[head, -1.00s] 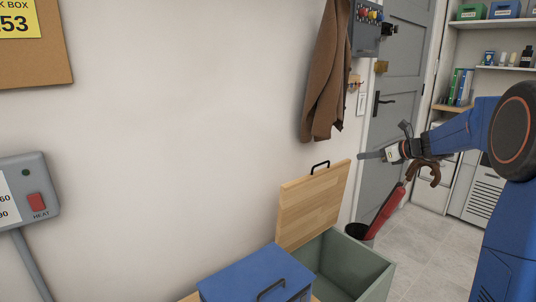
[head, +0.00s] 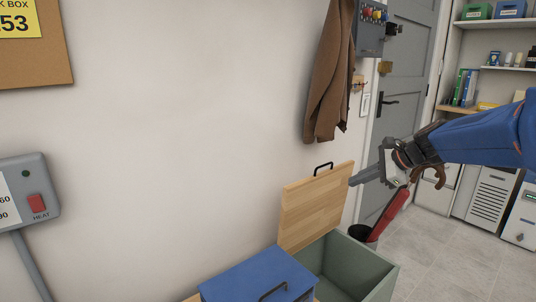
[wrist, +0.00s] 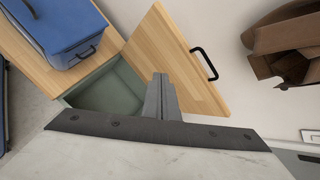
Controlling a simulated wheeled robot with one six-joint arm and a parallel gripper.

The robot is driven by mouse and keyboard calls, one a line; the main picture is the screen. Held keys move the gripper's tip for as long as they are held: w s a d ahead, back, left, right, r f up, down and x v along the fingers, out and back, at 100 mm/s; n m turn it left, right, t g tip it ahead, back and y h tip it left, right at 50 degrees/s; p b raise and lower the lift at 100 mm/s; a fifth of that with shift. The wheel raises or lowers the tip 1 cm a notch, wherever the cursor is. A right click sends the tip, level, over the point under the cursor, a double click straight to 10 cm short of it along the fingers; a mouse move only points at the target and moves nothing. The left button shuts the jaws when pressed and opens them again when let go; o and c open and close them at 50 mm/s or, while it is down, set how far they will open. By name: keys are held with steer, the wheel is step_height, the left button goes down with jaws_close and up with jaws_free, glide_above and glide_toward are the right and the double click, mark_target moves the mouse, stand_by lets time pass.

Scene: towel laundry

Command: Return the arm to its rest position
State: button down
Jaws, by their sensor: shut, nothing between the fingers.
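My gripper (head: 366,177) is at the end of my blue arm, at the right of the head view, in front of the grey door and to the right of the raised wooden lid. Its fingers are together with nothing between them. In the wrist view the shut fingers (wrist: 161,97) show at the centre, overlapping the lid and the box in the picture. The gripper appears clear of the lid, though the exact gap cannot be told.
A green box (head: 345,262) stands open, its wooden lid (head: 312,208) raised. A blue lidded box (head: 255,272) sits left of it. A brown coat (head: 328,85) hangs on the wall. Floor at right is clear.

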steer(key=s+f+n+h, duration=0.2)
steer(key=s+f+n, duration=0.2)
steer(key=s, duration=0.7)
steer(key=s+d+f+n+g+h, duration=0.1)
steer(key=s+f+n, duration=0.3)
steer(key=s+n, duration=0.4)
steer(key=s+f+n+g+h, duration=0.1)
steer(key=s+f+n+h, duration=0.3)
steer(key=s, duration=1.2)
steer(key=n, duration=0.3)
steer(key=shift+s+d+f, duration=0.15)
steer(key=shift+s+f, duration=0.05)
